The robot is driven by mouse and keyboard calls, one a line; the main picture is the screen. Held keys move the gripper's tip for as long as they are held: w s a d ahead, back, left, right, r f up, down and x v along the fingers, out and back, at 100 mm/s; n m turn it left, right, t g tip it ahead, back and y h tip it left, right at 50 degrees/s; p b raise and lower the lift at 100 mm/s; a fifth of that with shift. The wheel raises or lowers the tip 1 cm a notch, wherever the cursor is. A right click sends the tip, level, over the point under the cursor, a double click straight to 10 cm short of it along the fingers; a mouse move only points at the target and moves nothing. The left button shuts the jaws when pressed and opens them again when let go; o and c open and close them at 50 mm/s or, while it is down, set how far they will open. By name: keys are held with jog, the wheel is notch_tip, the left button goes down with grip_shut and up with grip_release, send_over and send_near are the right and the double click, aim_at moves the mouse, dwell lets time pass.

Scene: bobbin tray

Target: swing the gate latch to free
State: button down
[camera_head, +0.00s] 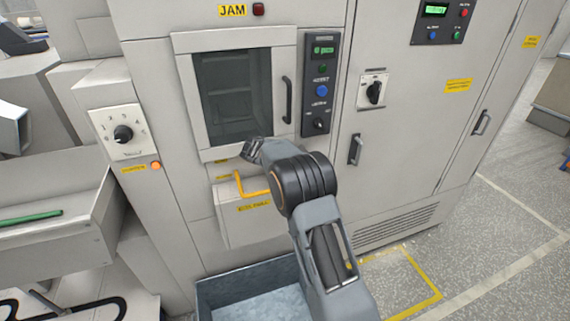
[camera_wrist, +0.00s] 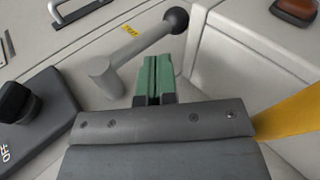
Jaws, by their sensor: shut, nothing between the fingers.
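A grey lever with a black ball knob (camera_wrist: 177,20) shows in the wrist view, and I take it to be the gate latch. Its arm (camera_wrist: 132,57) runs slantwise from a thick round pivot to the knob. My gripper (camera_wrist: 157,72) has its green fingertips together with nothing between them. In the picture they lie just below the lever's arm, and I cannot tell whether they touch it. In the head view my gripper (camera_head: 252,148) is at the machine front, just below the windowed door (camera_head: 235,95). The lever cannot be made out there.
An orange bar handle (camera_head: 252,190) is just below my gripper, and it looms at the right of the wrist view (camera_wrist: 290,115). A dark block with a black knob marked OFF (camera_wrist: 18,102) is at the left there. A blue-grey bin (camera_head: 225,286) stands on the floor below.

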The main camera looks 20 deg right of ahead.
jog(key=shift+p+x, duration=0.3)
jog(key=shift+x, duration=1.75)
jog(key=shift+d+f+b, duration=0.15)
jog(key=shift+d+b, duration=0.2)
jog(key=shift+b, duration=0.6)
jog(key=v, duration=0.3)
jog(key=p+v, duration=0.1)
jog(key=v, duration=0.2)
jog(key=p+v, duration=0.1)
jog(key=v, duration=0.3)
jog(key=shift+a+f, duration=0.3)
jog(key=shift+f, duration=0.15)
